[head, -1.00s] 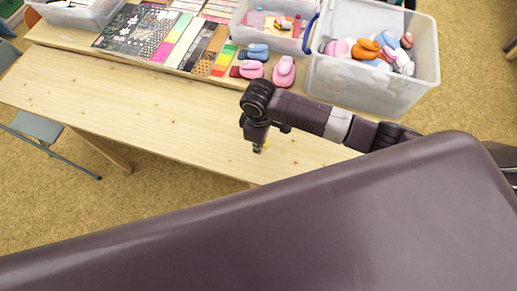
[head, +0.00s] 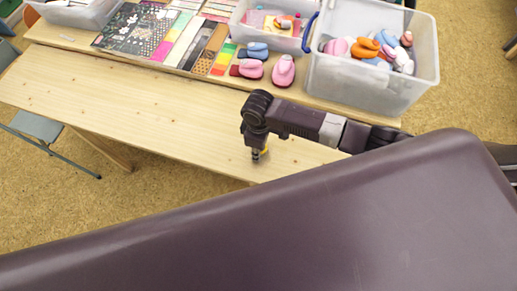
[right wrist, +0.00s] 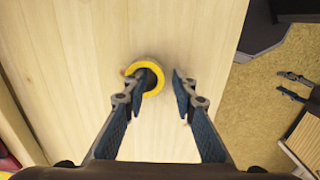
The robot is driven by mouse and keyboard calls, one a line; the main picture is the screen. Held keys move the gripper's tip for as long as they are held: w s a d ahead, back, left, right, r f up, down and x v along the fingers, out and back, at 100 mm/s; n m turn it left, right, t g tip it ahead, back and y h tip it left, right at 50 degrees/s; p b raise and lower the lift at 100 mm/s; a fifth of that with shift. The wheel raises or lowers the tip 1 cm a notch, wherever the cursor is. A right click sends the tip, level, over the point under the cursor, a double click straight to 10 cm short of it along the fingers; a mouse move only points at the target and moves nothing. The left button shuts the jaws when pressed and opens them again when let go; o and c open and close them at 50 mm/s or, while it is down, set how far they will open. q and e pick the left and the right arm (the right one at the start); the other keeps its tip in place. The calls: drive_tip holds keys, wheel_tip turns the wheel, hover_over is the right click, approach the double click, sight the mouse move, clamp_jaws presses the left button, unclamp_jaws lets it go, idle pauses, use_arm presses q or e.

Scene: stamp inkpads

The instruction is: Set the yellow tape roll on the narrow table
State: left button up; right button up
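The yellow tape roll (right wrist: 159,77) shows as a ring over the pale wooden narrow table (right wrist: 85,60) in the right wrist view. In the head view only a bit of the roll (head: 265,151) shows beside my right gripper (head: 257,157), on the narrow table (head: 130,95). My right gripper's fingers (right wrist: 160,82) are spread apart. The left finger overlaps the ring's left side and hole; the right finger stands just right of the ring, with a gap. I cannot tell whether the roll touches the tabletop. My left gripper is not in view.
Behind the narrow table, another table holds pink punches (head: 284,71), a blue punch (head: 257,51), colored sheets (head: 135,29) and a clear bin (head: 365,88) of punches. A grey chair (head: 35,126) stands at left. The narrow table's left half is clear.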

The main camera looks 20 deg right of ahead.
wheel_tip(320, 180, up, 12)
drive_tip(key=shift+r+b, duration=0.2)
drive_tip(key=shift+b, duration=0.1)
idle(0.3)
